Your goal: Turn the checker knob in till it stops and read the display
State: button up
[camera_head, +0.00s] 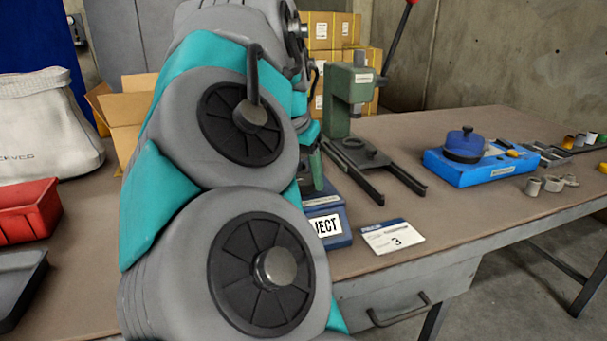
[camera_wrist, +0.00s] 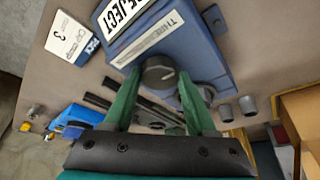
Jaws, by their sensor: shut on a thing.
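The checker is a blue box (camera_head: 336,238) on the bench, partly hidden behind my arm in the head view. It also shows in the wrist view (camera_wrist: 195,45). Its white display panel (camera_head: 327,226) shows "JECT" in the head view. In the wrist view the panel (camera_wrist: 122,12) shows the word nearly whole, as "REJECT". My arm hides most of the gripper in the head view.
A card marked 3 (camera_head: 393,236) lies beside the checker. A green press (camera_head: 348,95) and black rails (camera_head: 370,170) stand behind. A blue fixture (camera_head: 470,165) and metal cylinders are further right. A red bin (camera_head: 28,212) is at left. Grey cylinders (camera_wrist: 226,112) are near the checker.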

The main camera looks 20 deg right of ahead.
jog(key=shift+c, duration=0.5)
jog(key=shift+a+f+n+t+y+b, duration=0.15)
jog(key=shift+n+t+y+b, duration=0.15)
jog(key=shift+n+b, duration=0.7)
jog(key=shift+d+n+y+b, duration=0.2)
jog(key=shift+n+y+b, duration=0.2)
jog(key=shift+n+b, duration=0.55)
jog(key=shift+r+n, duration=0.2)
jog(key=shift+n, duration=0.15)
jog(key=o, duration=1.4)
jog(key=shift+c, duration=0.2)
jog(key=v, duration=0.7)
jog(key=shift+s+r, duration=0.3)
